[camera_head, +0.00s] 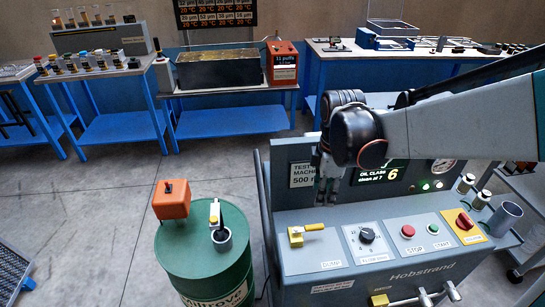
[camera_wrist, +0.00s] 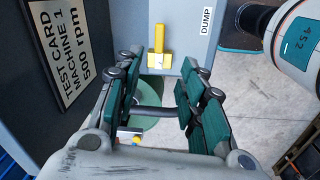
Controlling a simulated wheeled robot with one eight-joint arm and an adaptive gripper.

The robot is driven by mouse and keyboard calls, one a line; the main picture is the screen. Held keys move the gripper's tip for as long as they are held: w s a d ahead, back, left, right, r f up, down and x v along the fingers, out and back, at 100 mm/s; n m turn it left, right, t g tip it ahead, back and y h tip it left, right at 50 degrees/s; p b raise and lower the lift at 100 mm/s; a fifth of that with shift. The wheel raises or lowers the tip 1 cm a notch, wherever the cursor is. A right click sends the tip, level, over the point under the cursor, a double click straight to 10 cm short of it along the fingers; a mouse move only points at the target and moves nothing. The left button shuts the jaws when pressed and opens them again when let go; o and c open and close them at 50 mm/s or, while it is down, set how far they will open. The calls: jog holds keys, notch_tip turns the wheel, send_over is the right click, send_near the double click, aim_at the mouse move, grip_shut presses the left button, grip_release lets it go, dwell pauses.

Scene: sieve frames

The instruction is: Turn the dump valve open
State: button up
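The dump valve (camera_head: 297,237) is a yellow block with a short yellow lever at the left end of the machine's front panel. In the head view its lever points right. In the wrist view the valve (camera_wrist: 158,58) lies beyond the fingers, its lever pointing up in the picture, beside a DUMP label (camera_wrist: 207,20). My gripper (camera_head: 327,190) hangs over the panel, above and slightly right of the valve. In the wrist view my gripper (camera_wrist: 158,97) is open, its green-padded fingers apart with nothing between them. The fingers do not appear to touch the valve.
The panel also carries a black dial (camera_head: 367,235), a red stop button (camera_head: 408,231) and a red-and-yellow switch (camera_head: 464,220). An upright test plate (camera_head: 303,174) stands behind the gripper. A green drum (camera_head: 205,262) with an orange box (camera_head: 171,199) stands left of the machine.

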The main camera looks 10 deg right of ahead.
jog(key=w+f+n, duration=0.1)
jog(key=n, duration=0.1)
jog(key=b, duration=0.4)
send_near(316, 226)
jog(key=shift+g, duration=0.4)
jog(key=f, duration=0.5)
jog(key=w+f, duration=0.1)
jog(key=f, duration=0.2)
jog(key=shift+f, duration=0.2)
jog(key=shift+s, duration=0.1)
grip_shut()
